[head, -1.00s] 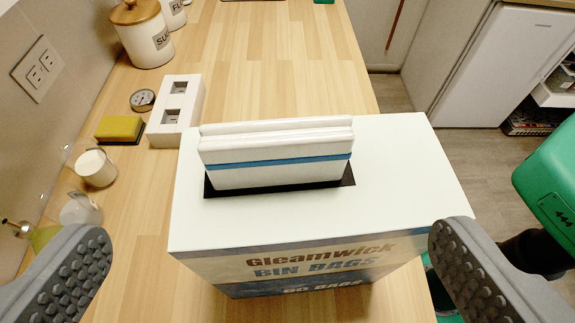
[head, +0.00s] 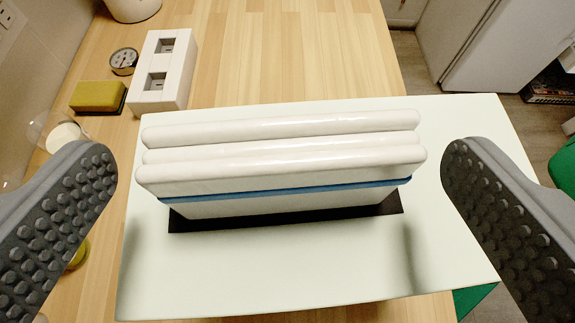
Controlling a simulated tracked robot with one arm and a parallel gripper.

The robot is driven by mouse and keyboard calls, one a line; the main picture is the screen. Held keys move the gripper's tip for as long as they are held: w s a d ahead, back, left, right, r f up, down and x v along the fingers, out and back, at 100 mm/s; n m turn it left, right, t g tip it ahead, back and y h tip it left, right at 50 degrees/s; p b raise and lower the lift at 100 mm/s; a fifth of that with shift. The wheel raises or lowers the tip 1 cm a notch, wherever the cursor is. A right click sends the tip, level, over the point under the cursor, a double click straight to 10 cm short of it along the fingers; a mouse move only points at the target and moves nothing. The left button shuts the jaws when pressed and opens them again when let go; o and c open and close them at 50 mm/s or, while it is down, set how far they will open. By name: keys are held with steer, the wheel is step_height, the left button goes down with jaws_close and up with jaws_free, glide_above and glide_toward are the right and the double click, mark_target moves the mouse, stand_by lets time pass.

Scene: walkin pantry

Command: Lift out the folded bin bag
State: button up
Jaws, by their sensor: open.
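The folded bin bag (head: 280,167) is a white, layered bundle with a blue band around it. It stands upright in the dark slot (head: 290,216) in the top of the white bin bag box (head: 300,265), its upper part sticking out and its lower part hidden inside. My gripper (head: 282,172) is open, with one studded grey finger on each side of the bag. Both fingers are well apart from the bag's short ends and touch nothing that I can see.
The box stands on a wooden counter (head: 270,50). At the left are a white socket block (head: 165,70), a yellow sponge (head: 97,96), a round dial (head: 123,61) and a small glass jar (head: 62,136), partly behind the left finger. The counter beyond the box is clear.

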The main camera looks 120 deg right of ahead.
mark_target(287, 131)
steer(key=shift+s+d+f+p, duration=0.25)
steer(key=shift+s+d+p, duration=0.15)
steer(key=shift+d, duration=0.1)
steer(key=shift+p+x, duration=0.75)
steer(key=shift+x, duration=1.2)
steer(key=c, duration=1)
